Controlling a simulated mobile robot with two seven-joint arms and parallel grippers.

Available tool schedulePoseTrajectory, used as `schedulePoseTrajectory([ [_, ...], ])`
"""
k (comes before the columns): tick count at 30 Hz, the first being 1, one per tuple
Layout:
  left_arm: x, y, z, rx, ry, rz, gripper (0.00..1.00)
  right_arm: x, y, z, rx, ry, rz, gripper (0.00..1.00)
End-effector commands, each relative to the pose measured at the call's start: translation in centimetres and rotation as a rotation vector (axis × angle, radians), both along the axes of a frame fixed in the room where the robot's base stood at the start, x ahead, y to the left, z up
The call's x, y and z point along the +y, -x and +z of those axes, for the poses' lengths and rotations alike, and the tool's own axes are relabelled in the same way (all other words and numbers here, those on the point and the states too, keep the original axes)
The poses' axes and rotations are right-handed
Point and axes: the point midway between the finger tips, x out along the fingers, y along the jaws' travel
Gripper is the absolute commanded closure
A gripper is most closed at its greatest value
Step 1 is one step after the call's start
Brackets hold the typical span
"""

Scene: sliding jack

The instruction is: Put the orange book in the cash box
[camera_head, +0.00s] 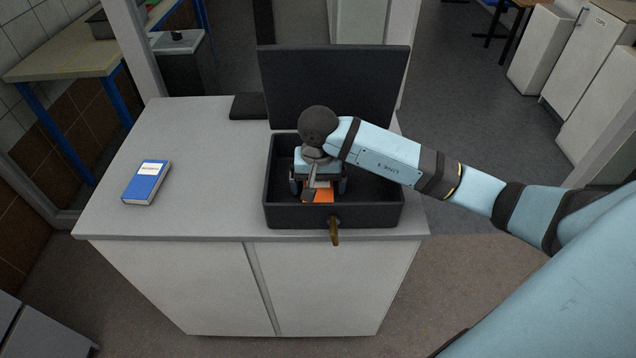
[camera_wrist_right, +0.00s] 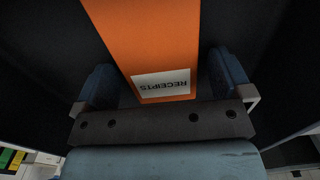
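The orange book (camera_head: 320,196) is inside the black cash box (camera_head: 375,217), under my right gripper (camera_head: 318,188), which hides most of it. In the right wrist view the orange book (camera_wrist_right: 152,38), with its white "RECEIPTS" label, lies between the two fingers of my right gripper (camera_wrist_right: 165,82). Narrow dark gaps show between the fingers and the book, so the gripper looks open around it. I cannot tell whether the book rests on the box floor. The box lid (camera_head: 335,85) stands open at the back. My left gripper is not in view.
A blue book (camera_head: 147,182) lies on the left of the white counter (camera_head: 200,140). A flat black object (camera_head: 249,106) lies behind, left of the lid. A brass-coloured key or latch (camera_head: 334,229) sticks out of the box front. The counter between blue book and box is clear.

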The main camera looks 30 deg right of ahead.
Motion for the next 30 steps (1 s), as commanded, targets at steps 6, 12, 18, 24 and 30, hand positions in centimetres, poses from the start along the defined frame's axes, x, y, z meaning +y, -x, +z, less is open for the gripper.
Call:
schedulePoseTrajectory([
  [6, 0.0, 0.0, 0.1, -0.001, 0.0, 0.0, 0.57, 0.0, 0.0, 0.1, 0.0, 0.0, 0.0, 0.03],
  [12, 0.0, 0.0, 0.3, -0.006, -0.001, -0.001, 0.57, 0.0, -0.1, 1.8, -0.004, 0.001, 0.001, 0.03],
  [18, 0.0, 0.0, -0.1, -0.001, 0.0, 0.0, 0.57, 0.0, -0.1, 6.1, -0.006, 0.001, 0.001, 0.03],
  [24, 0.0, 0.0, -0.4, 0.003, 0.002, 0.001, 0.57, 0.0, -0.1, 10.0, -0.004, 0.001, 0.0, 0.03],
  [30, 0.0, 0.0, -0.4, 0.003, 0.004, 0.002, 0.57, 0.0, 0.0, 12.1, -0.001, 0.001, 0.0, 0.03],
])
